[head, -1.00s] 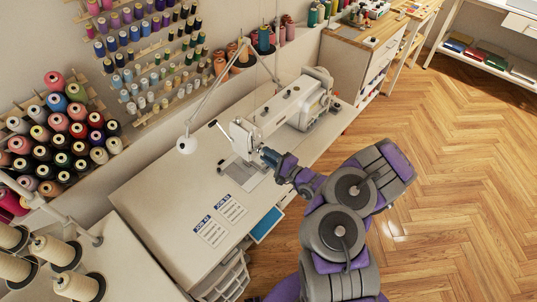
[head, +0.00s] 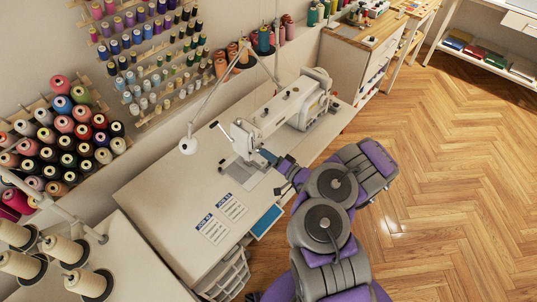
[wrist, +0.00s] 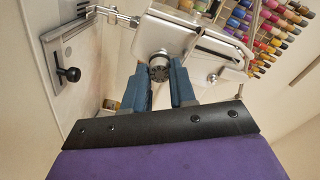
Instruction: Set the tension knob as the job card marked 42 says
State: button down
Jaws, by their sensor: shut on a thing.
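In the head view my gripper (head: 268,156) reaches the end of the white sewing machine (head: 297,105), and the knob is hidden there. Two white job cards with blue headings lie on the table, the left card (head: 212,230) and the right card (head: 232,208). Their numbers and text are too small to read surely.
The machine stands on a pale table (head: 165,190) with a lamp (head: 188,146) over it. Thread racks (head: 60,145) cover the wall, and large cones (head: 65,250) stand at lower left. The wood floor (head: 460,190) to the right is clear.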

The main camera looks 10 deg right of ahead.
jog(key=shift+s+f+n, duration=0.15)
jog(key=shift+f+n, duration=0.15)
jog(key=shift+n, duration=0.3)
jog(key=c, duration=1.2)
grip_release()
jog(key=shift+f, duration=0.1)
jog(key=shift+o, duration=1.4)
jog(key=shift+r, duration=0.25)
jog(key=p+v, duration=0.5)
jog(key=v, duration=1.2)
jog(key=shift+d, duration=0.15)
